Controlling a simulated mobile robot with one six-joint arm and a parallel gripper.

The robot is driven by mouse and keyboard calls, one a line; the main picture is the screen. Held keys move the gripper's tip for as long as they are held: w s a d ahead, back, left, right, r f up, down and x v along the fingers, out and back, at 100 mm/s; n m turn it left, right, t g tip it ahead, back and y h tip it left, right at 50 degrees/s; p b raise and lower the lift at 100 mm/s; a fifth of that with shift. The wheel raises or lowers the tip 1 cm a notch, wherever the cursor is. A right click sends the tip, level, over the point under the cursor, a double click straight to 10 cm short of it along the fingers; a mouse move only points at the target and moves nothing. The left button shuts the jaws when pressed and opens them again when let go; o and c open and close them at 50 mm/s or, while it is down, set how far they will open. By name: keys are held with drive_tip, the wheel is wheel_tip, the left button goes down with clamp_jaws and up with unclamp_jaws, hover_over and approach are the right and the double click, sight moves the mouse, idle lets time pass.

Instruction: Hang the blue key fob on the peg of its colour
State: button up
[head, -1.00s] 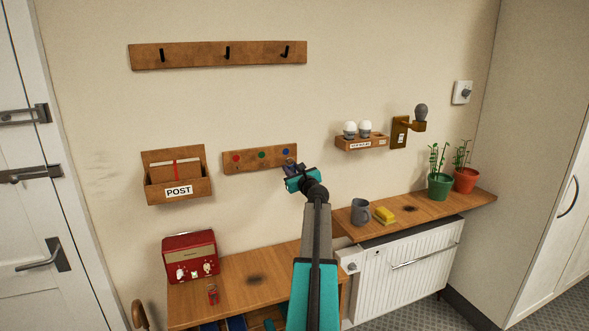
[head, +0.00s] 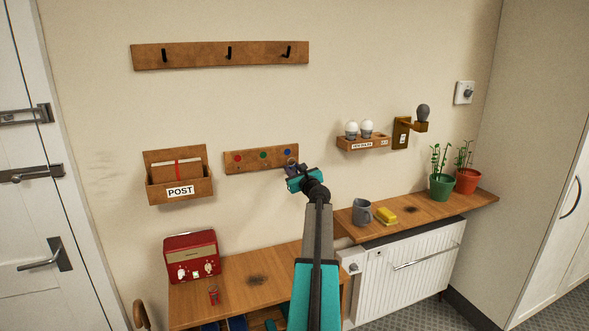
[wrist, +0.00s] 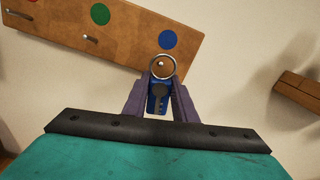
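The pegboard (head: 235,164) is on the wall with red, green and blue dots. In the wrist view, the blue dot (wrist: 167,40) is just above my gripper (wrist: 161,84). My gripper is shut on the blue key fob (wrist: 157,98), one finger on each side of it. The fob's metal ring (wrist: 152,69) stands up past the fingertips, below the blue dot. A small peg tip (wrist: 160,63) shows inside the ring. I cannot tell from this angle how far the ring is over the peg. In the head view, my gripper (head: 292,170) is at the board's lower right.
A red fob (head: 214,295) lies on the bench (head: 235,287) by the red radio (head: 191,258). The post box (head: 178,182) is left of the pegboard, the bulb shelf (head: 362,143) right. A hook rail (head: 220,55) is above. The wall between is clear.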

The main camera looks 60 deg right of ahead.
drive_tip(key=shift+o, duration=0.4)
drive_tip(key=shift+s+a+f+b, duration=0.1)
drive_tip(key=shift+a+f+b, duration=0.1)
drive_tip(key=shift+f+b, duration=0.15)
drive_tip(key=b+v, duration=0.4)
drive_tip(key=v, duration=0.9)
drive_tip(key=shift+s+r, duration=0.25)
drive_tip(key=shift+r, duration=0.15)
